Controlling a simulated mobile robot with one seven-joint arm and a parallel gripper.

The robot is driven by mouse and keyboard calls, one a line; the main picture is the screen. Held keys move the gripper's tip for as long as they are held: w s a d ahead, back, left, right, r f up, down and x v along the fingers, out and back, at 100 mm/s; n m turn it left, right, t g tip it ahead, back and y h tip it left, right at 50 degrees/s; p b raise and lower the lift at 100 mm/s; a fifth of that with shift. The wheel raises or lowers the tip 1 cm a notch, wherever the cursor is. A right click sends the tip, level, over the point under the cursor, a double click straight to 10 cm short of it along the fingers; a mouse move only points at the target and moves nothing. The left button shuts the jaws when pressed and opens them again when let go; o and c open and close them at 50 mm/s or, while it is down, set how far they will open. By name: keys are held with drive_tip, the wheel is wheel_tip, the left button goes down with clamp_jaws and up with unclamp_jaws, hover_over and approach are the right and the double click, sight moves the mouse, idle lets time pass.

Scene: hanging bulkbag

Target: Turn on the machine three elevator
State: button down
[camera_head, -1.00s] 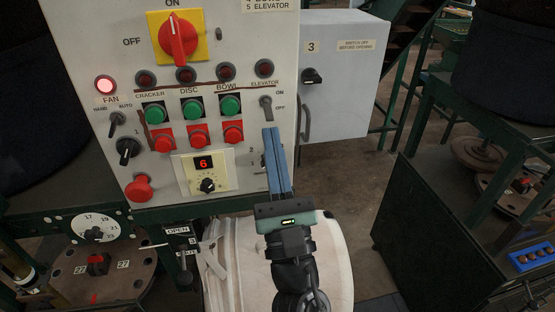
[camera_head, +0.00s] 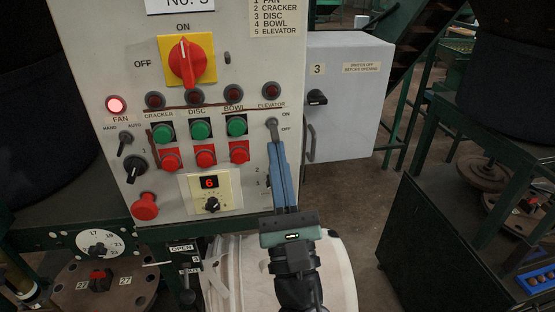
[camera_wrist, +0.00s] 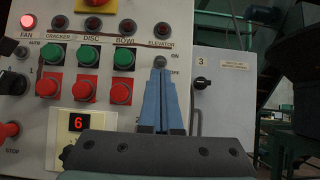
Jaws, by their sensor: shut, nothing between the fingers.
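The elevator switch (camera_head: 272,126) is a small grey lever beside ON and OFF labels, under a dark red elevator lamp (camera_head: 271,90) on the white control panel. My gripper (camera_head: 278,146) has its blue fingers shut and empty, pointing up the panel with the tips just below the lever. The wrist view shows the round end of the switch (camera_wrist: 159,62) right above the fingertips (camera_wrist: 160,74). I cannot tell whether they touch, or which position the lever is in. The lower part of the switch is hidden by the fingers.
The fan lamp (camera_head: 116,104) is lit. Green buttons (camera_head: 200,130) and red buttons (camera_head: 205,155) sit left of my fingers, above a display reading 6 (camera_head: 209,182). A grey box (camera_head: 345,95) marked 3 stands right of the panel. A white drum (camera_head: 335,265) is below.

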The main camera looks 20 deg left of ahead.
drive_tip(key=shift+s+d+r+p, duration=0.1)
drive_tip(key=shift+s+r+p, duration=0.1)
drive_tip(key=shift+r+p, duration=0.15)
drive_tip(key=shift+s+d+r+p, duration=0.1)
drive_tip(key=shift+r+p, duration=0.2)
drive_tip(key=shift+p, duration=0.2)
drive_tip(key=p, duration=0.1)
drive_tip(key=g+p, duration=0.1)
drive_tip(key=p, duration=0.1)
drive_tip(key=shift+s+d+r+h, duration=0.1)
drive_tip(key=shift+s+r+h, duration=0.15)
drive_tip(key=shift+h, duration=0.15)
drive_tip(key=shift+d, duration=0.1)
